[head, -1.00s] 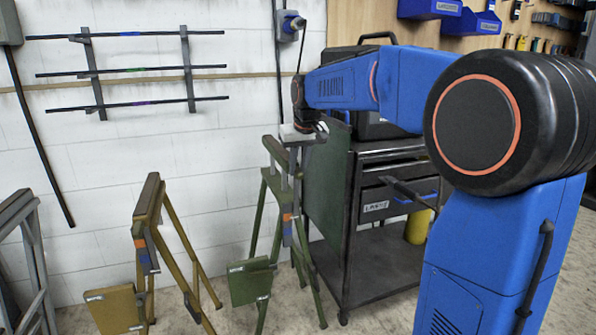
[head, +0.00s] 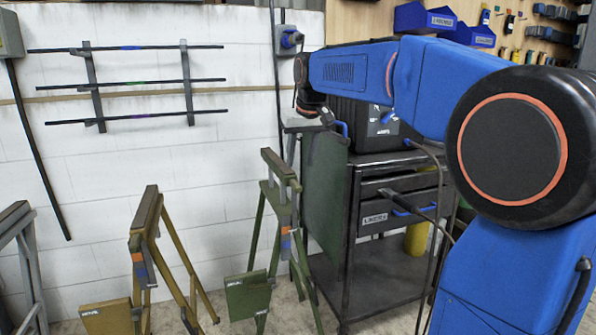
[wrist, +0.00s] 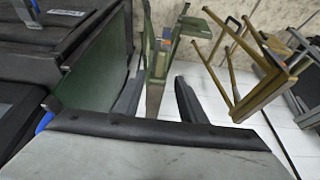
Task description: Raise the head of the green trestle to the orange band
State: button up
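The green trestle (head: 268,215) stands left of the cart, its head (head: 281,165) a green bar across the top. Its central post has an orange band (head: 285,232) with a blue band (head: 285,244) just below. A green plate (head: 248,296) sits low on its front. My gripper (wrist: 158,92) is open and empty in the wrist view, with two dark fingers apart.
A dark tool cart (head: 365,225) with a green side panel (head: 324,185) stands right of the trestle. A yellow trestle (head: 143,230) and a grey trestle (head: 22,245) stand to the left. A wall rack (head: 135,85) holds several dark rods.

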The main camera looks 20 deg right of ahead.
jog(key=v, duration=0.8)
jog(key=shift+r, duration=0.35)
jog(key=shift+s, duration=0.1)
jog(key=s+a+f, duration=0.1)
jog(key=s+f, duration=3)
jog(key=s, duration=0.3)
jog(key=shift+a+f, duration=0.15)
jog(key=shift+f, duration=0.1)
